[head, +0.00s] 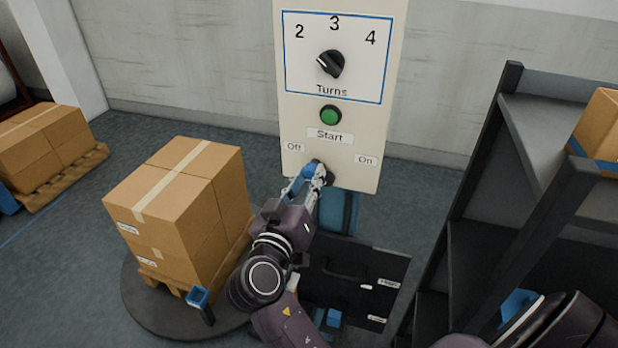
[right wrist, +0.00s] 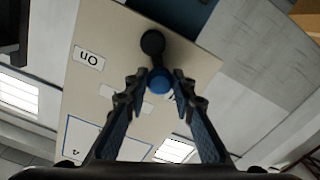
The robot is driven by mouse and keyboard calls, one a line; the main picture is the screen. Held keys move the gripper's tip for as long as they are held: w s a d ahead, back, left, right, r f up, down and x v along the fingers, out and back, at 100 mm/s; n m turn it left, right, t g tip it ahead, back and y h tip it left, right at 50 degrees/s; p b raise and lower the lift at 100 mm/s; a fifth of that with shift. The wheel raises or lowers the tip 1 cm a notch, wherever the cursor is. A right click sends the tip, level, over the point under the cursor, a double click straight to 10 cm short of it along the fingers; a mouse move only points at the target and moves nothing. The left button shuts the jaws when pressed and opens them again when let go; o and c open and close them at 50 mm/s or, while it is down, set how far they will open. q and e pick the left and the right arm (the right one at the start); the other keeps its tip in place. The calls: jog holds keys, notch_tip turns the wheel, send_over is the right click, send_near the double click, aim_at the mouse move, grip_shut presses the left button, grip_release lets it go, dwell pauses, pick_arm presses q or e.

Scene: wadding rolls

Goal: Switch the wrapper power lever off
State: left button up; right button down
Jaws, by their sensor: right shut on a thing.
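The wrapper's cream control panel (head: 340,110) stands upright in the head view, with an Off label (head: 294,147) at left and an On label (head: 366,160) at right. The power lever shows in the right wrist view as a black pivot with a blue ball knob (right wrist: 160,81). My right gripper (head: 318,172) is at the lever, low on the panel, and mostly covers it in the head view. In the right wrist view its fingertips (right wrist: 158,84) close on both sides of the knob. I cannot tell the lever's exact angle. My left gripper is not in view.
A green Start button (head: 330,115) and a black Turns dial (head: 330,64) sit above the lever. Stacked cartons (head: 180,205) stand on a round turntable (head: 150,312) at left. A dark shelf rack (head: 480,185) stands close at right.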

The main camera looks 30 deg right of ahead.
jog(key=c, duration=1.6)
grip_release()
